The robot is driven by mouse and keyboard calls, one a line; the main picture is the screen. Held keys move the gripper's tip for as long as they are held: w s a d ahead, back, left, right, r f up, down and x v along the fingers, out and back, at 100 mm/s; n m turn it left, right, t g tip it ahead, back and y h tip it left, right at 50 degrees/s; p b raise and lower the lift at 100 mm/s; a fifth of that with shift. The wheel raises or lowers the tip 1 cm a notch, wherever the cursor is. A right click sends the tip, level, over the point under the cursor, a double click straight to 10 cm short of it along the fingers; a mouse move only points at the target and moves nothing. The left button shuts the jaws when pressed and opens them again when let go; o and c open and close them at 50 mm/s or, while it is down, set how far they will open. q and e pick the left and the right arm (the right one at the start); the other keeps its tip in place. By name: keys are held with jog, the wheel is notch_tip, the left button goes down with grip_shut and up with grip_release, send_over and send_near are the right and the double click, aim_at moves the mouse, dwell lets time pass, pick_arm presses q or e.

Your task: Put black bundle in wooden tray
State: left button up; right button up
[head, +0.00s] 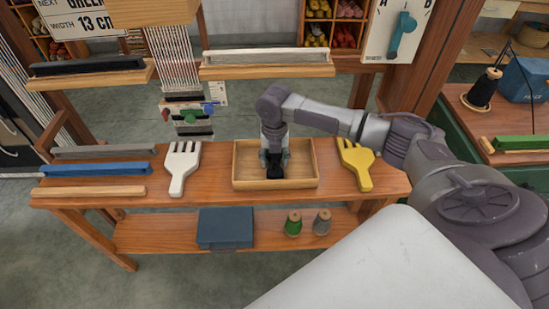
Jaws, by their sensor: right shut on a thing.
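The wooden tray (240,185) stands in the middle of the wooden bench, a shallow open box. My right gripper (275,165) reaches down over it from above. It is shut on a small black bundle (275,174), which is low inside the tray's walls. The gripper hides part of the bundle, and I cannot tell whether it touches the tray floor. My left gripper is not in the head view.
A white fork-shaped comb (183,167) lies left of the tray and a yellow one (356,166) right of it. Blue (95,169) and grey (105,151) bars lie at the bench's left. A shelf below holds a blue box (225,228) and two spools.

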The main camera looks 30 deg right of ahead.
aim_at(274, 159)
jog(key=o, duration=0.9)
jog(key=shift+o, duration=0.2)
jog(key=shift+r, duration=0.1)
notch_tip(274, 159, up, 12)
jog(key=shift+p, duration=0.45)
